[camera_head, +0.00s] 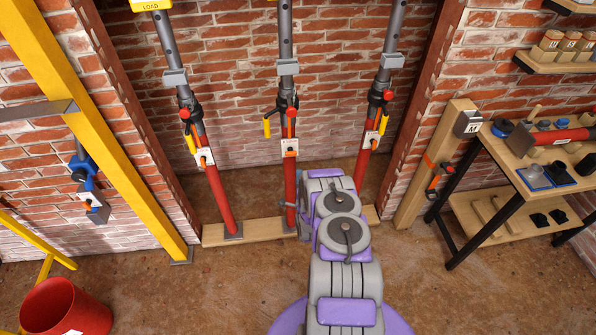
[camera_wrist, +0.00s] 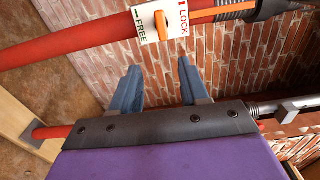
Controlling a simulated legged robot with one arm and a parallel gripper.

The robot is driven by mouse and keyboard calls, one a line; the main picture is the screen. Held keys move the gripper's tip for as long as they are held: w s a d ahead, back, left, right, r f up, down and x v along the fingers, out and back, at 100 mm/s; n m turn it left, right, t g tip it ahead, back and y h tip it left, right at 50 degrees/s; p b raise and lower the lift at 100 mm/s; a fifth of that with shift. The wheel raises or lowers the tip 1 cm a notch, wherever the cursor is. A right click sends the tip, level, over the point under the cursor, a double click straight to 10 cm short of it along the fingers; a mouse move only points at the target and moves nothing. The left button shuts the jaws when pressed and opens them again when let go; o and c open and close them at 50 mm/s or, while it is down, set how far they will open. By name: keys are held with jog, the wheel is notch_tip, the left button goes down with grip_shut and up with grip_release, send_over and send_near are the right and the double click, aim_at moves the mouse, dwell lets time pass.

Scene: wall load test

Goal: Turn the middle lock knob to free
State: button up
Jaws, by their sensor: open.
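Three red and grey props stand in the brick opening in the head view. The middle prop (camera_head: 290,190) carries a white plate with an orange lock knob (camera_head: 290,148). My arm covers part of the view just right of that prop. In the wrist view, a white plate (camera_wrist: 145,34) marked FREE and LOCK sits on a red tube (camera_wrist: 70,47). Its orange knob (camera_wrist: 161,25) lies across the tube between the two words; its exact setting is hard to tell. My gripper (camera_wrist: 160,68) is open and empty, its blue fingers spread below the knob, apparently apart from it.
The left prop (camera_head: 216,195) and right prop (camera_head: 370,150) have similar plates and flank the middle one. A wooden sill (camera_head: 262,231) lies under them. A yellow post (camera_head: 100,125) and red bucket (camera_head: 65,310) are at left, a workbench (camera_head: 508,165) at right.

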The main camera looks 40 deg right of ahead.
jog(key=shift+v, duration=1.35)
jog(key=w+a+r+n+g+y, duration=0.4)
jog(key=w+r+n, duration=0.35)
jog(key=r, duration=0.45)
jog(key=s+a+r+n+g+y+b, duration=0.1)
jog(key=s+a+r+n+g+y, duration=0.35)
jog(key=a+r, duration=0.95)
jog(key=s+a+r+n+g, duration=0.25)
jog(key=s+a+r, duration=0.2)
jog(key=s, duration=0.45)
jog(key=s+a+r+n+g, duration=0.1)
jog(key=s+a+r+n, duration=0.4)
jog(key=s, duration=0.4)
jog(key=s+a+r+n+g, duration=0.1)
jog(key=s+a, duration=0.2)
jog(key=s, duration=0.5)
jog(key=s+a+r+n+g, duration=0.2)
jog(key=s, duration=0.5)
jog(key=s+a+r+n+g+b, duration=0.1)
jog(key=s+a+n, duration=0.1)
jog(key=s, duration=0.6)
jog(key=shift+s+a+r+g+y, duration=0.3)
jog(key=shift+a+g+y, duration=0.15)
jog(key=shift+a, duration=0.35)
